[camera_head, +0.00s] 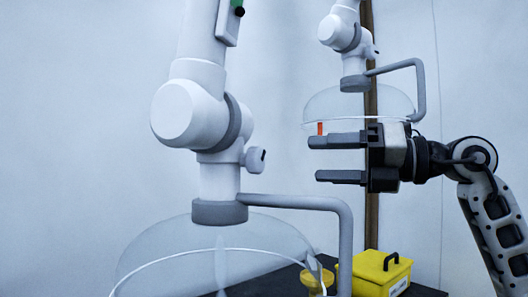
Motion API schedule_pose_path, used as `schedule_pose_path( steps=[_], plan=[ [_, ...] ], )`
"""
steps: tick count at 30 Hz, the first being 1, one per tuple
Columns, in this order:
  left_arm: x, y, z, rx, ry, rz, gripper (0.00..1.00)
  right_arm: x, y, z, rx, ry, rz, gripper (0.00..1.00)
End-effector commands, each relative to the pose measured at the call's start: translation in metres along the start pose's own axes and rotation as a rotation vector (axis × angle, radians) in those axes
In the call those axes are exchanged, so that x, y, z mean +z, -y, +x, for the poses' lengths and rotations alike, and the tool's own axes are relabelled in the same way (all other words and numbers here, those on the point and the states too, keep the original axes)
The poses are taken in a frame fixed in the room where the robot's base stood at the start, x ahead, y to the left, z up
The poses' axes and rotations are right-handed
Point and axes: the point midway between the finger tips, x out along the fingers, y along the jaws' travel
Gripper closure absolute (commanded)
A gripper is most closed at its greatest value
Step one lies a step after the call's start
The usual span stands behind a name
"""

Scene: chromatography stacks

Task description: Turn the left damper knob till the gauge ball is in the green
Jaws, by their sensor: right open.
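The left damper knob (254,159) is a small grey knob on the right side of the white left extraction arm (219,180), just below its big joint. The gauge (228,22) is a pale strip higher on this arm, cut off by the top edge. Its dark ball (239,11) sits at the lower end of the visible green band (237,3); I cannot tell whether it is inside the green. My right gripper (316,159) is open and empty, its fingers pointing left toward the knob from the right, clearly apart in the picture. My left gripper is out of view.
A clear hood (165,247) with a grey handle (346,225) hangs below the left arm. A second arm (350,60) with its own hood (345,101) is behind my right gripper. A yellow box (381,273) and a yellow jar (314,280) stand on the dark bench (425,292).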

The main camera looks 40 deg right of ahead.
Motion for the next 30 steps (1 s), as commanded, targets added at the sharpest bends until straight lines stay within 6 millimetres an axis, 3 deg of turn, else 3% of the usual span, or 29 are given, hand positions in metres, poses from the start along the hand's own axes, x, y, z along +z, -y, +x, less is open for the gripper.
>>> schedule_pose_path(
  steps=[9, 15, 28, 30],
  plan=[
    [-0.009, -0.001, -0.010, -0.007, 0.046, -0.024, 0.00, 0.004, -0.004, 0.069, 0.005, 0.000, 0.002, 0.35],
    [-0.013, 0.000, -0.010, -0.012, 0.051, -0.027, 0.00, 0.002, -0.002, 0.097, 0.005, 0.000, 0.002, 0.35],
    [-0.011, 0.002, -0.007, -0.017, 0.056, -0.020, 0.00, 0.000, 0.000, 0.107, 0.001, 0.000, 0.001, 0.35],
    [-0.011, 0.002, -0.007, -0.017, 0.056, -0.020, 0.00, 0.000, 0.000, 0.107, 0.001, 0.000, 0.001, 0.52]
  ],
)
